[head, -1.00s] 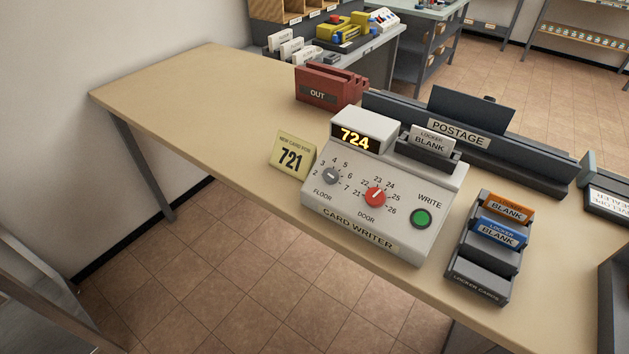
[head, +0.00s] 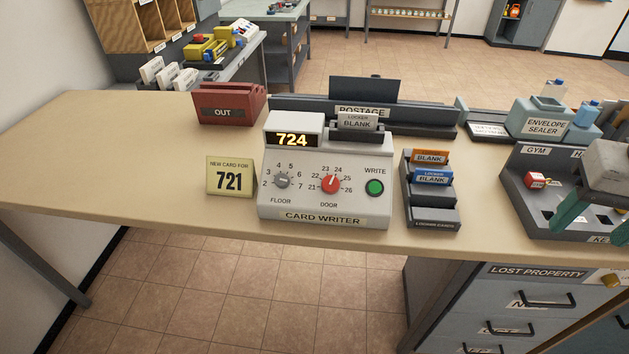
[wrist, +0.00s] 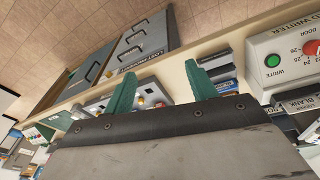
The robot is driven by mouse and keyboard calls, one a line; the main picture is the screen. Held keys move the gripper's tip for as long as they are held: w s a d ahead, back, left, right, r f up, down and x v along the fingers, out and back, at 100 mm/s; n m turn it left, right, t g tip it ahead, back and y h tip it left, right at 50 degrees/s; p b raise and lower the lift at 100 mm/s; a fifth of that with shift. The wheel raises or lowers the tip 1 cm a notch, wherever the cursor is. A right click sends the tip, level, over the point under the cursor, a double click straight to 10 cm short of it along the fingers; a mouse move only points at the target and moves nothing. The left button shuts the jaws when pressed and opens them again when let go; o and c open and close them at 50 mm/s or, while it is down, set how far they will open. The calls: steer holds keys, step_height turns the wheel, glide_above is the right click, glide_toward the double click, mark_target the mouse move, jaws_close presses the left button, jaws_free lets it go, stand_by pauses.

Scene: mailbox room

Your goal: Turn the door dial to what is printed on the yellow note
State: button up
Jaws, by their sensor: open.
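The yellow note (head: 230,177) stands on the desk left of the card writer (head: 322,212) and reads "NEW CARD FOR 721". The red door dial (head: 330,183) is on the writer's sloped face, with labels 21 to 26 around it; its pointer is up, slightly right, near 24. The lit display (head: 293,140) reads 724. The grey floor dial (head: 283,181) points right, toward 7. My gripper (head: 596,207) is open and empty at the right of the head view, well away from the dial. The red dial also shows at the wrist view's right edge (wrist: 312,47).
A green WRITE button (head: 375,187) is right of the dial. A locker blank (head: 357,122) stands in the writer's slot. A card rack (head: 432,210) is to its right, then a key tray (head: 520,205) beneath my gripper. A red OUT tray (head: 228,104) is behind the note.

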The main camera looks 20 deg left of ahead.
steer(key=w+a+f+t, duration=0.1)
steer(key=w+a, duration=0.6)
steer(key=a, duration=0.3)
steer(key=n+t+y, duration=0.1)
steer(key=t, duration=0.1)
glide_toward(330, 182)
steer(key=d, duration=0.1)
steer(key=x, duration=0.5)
steer(key=a+x, duration=0.1)
steer(key=x, duration=0.2)
steer(key=shift+f, duration=0.1)
steer(key=shift+w+f, duration=0.1)
steer(key=shift+f, duration=0.2)
steer(key=c, duration=1)
